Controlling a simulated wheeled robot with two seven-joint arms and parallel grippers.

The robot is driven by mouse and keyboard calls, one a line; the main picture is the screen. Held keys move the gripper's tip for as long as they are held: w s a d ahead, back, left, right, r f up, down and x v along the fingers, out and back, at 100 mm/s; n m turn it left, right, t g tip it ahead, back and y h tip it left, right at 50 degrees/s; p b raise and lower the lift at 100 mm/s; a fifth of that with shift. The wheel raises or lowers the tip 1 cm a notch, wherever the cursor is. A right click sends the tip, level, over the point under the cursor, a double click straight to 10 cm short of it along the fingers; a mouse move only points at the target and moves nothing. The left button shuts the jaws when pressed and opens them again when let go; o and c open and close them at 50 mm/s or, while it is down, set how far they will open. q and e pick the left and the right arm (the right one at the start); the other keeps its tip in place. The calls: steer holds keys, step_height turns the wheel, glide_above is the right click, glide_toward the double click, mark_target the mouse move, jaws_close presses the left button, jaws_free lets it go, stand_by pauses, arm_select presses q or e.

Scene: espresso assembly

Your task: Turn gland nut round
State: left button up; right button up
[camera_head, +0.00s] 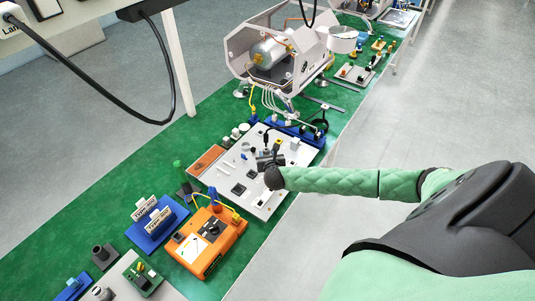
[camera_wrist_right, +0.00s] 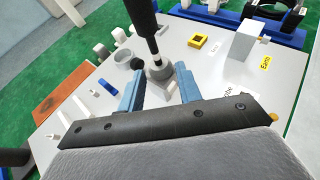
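The gland nut (camera_wrist_right: 159,74) is a small grey piece at the foot of a thick black cable (camera_wrist_right: 141,20) on the pale grey board (camera_wrist_right: 100,118). My right gripper (camera_wrist_right: 158,80) has its two blue fingers apart, one on each side of the nut, with visible gaps, so it is open and empty. In the head view the right gripper (camera_head: 268,162) is over the middle of the board (camera_head: 232,160), small and dark; the nut cannot be made out there. My left gripper is not in view.
An orange tester (camera_head: 212,243) and blue stand (camera_head: 157,223) are nearer. The espresso machine (camera_head: 275,55) stands beyond the board.

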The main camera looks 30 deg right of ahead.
steer(key=c, duration=0.7)
steer(key=shift+s+d+n+t+y, duration=0.15)
steer(key=shift+n+t+y, duration=0.15)
steer(key=shift+n+y, duration=0.1)
